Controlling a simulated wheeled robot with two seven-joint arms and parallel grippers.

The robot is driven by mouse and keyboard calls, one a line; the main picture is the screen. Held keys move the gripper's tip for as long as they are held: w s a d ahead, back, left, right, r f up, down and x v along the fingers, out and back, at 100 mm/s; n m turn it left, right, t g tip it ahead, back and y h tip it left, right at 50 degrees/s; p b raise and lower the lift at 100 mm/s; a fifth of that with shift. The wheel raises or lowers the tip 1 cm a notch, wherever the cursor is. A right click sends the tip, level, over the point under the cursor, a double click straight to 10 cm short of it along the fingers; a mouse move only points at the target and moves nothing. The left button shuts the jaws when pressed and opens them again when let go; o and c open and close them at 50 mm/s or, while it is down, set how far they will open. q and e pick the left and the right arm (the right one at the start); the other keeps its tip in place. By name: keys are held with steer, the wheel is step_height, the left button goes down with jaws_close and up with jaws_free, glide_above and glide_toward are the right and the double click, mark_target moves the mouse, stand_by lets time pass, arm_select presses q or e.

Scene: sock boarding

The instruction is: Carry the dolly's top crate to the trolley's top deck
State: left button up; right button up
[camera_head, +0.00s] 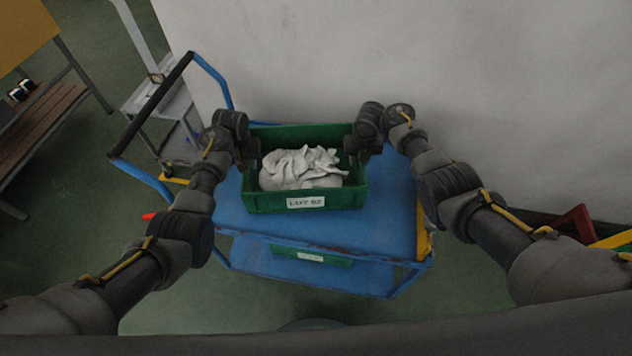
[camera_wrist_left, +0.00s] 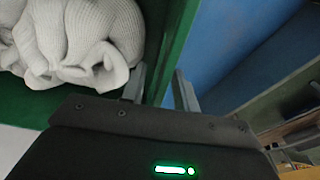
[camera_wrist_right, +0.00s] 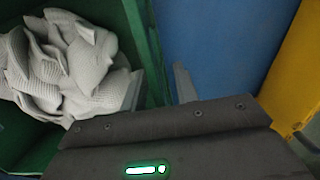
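A green crate (camera_head: 268,202) with a white label on its front and pale knitted socks (camera_head: 300,168) inside appears to rest on the blue top deck (camera_head: 385,215) of the trolley. My left gripper (camera_head: 249,150) is at the crate's left wall. In the left wrist view its fingers (camera_wrist_left: 162,88) are apart, one inside and one outside the green wall, with a gap showing. My right gripper (camera_head: 356,148) is at the right wall. In the right wrist view its fingers (camera_wrist_right: 160,88) likewise straddle the wall, apart, with blue deck showing beside the outer finger. The dolly cannot be made out.
Another labelled green crate (camera_head: 310,257) shows partly on the trolley's lower deck. The trolley's push handle (camera_head: 150,105) rises at the left. A pale wall (camera_head: 400,60) stands close behind. A bench (camera_head: 40,130) is far left. Red and yellow parts (camera_head: 578,222) lie at the right.

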arm_select(q)
steer(key=r, duration=0.3)
steer(key=s+r, duration=0.1)
steer(key=r, duration=0.7)
steer(key=shift+s, duration=0.2)
arm_select(e)
steer(key=r, duration=0.4)
steer(key=s+r, duration=0.1)
steer(key=r, duration=0.6)
steer(key=shift+s+a+r, duration=0.15)
steer(key=shift+r, duration=0.25)
steer(key=shift+s, duration=0.1)
